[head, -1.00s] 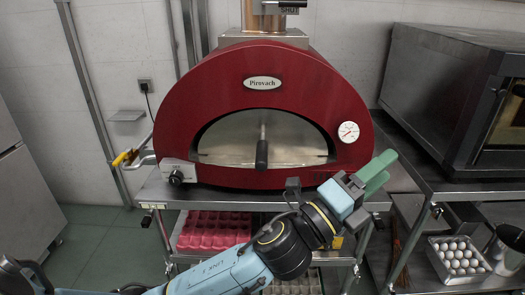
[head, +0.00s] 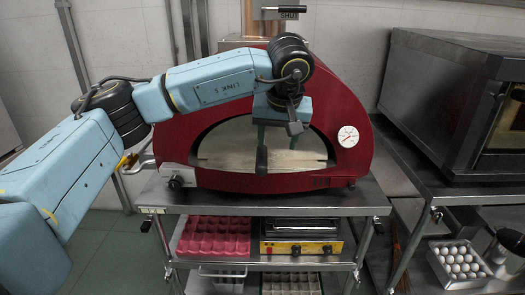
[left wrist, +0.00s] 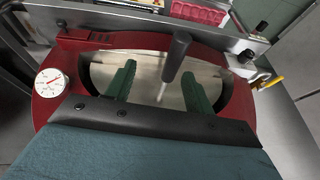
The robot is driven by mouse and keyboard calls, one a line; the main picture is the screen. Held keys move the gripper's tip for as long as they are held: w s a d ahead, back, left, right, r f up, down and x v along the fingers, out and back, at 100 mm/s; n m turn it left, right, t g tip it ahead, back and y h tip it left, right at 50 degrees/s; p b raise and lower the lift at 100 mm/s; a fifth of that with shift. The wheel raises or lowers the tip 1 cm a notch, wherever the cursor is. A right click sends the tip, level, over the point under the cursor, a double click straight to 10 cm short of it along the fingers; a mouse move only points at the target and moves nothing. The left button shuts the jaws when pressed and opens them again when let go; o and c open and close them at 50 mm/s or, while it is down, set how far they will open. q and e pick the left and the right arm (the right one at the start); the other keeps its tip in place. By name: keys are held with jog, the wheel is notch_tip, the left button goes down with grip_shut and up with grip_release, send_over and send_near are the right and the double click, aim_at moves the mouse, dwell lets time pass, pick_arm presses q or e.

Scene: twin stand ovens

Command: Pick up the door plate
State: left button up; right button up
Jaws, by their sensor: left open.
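The door plate (head: 222,148) is a pale metal half-round sheet standing in the mouth of the red oven. Its black handle (head: 262,160) sticks out at the front. My left gripper (head: 278,145) hangs in front of the plate, pointing down, and covers part of it. In the left wrist view the green fingers of my left gripper (left wrist: 159,70) are spread apart. The black handle (left wrist: 176,58) shows between the finger lines, nearer the right finger, and nothing is gripped. The plate (left wrist: 148,70) lies behind the fingers. My right gripper is out of view.
The red oven (head: 345,165) stands on a steel stand (head: 265,203) with a red egg tray (head: 213,235) and a yellow-fronted appliance (head: 300,248) below. A second, dark oven (head: 440,90) stands at right. A thermometer dial (head: 348,136) sits on the red oven's front.

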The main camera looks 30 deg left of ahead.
aim_at(262, 155)
pick_arm(q)
jog(key=a, duration=0.1)
jog(key=a+y, duration=0.1)
jog(key=shift+a+r, duration=0.35)
jog(key=shift+a, duration=0.05)
jog(key=x, duration=0.6)
jog(key=shift+f+b, duration=0.1)
jog(key=shift+b, duration=0.2)
jog(key=shift+x, duration=3.15)
jog(key=shift+d, duration=0.1)
grip_shut()
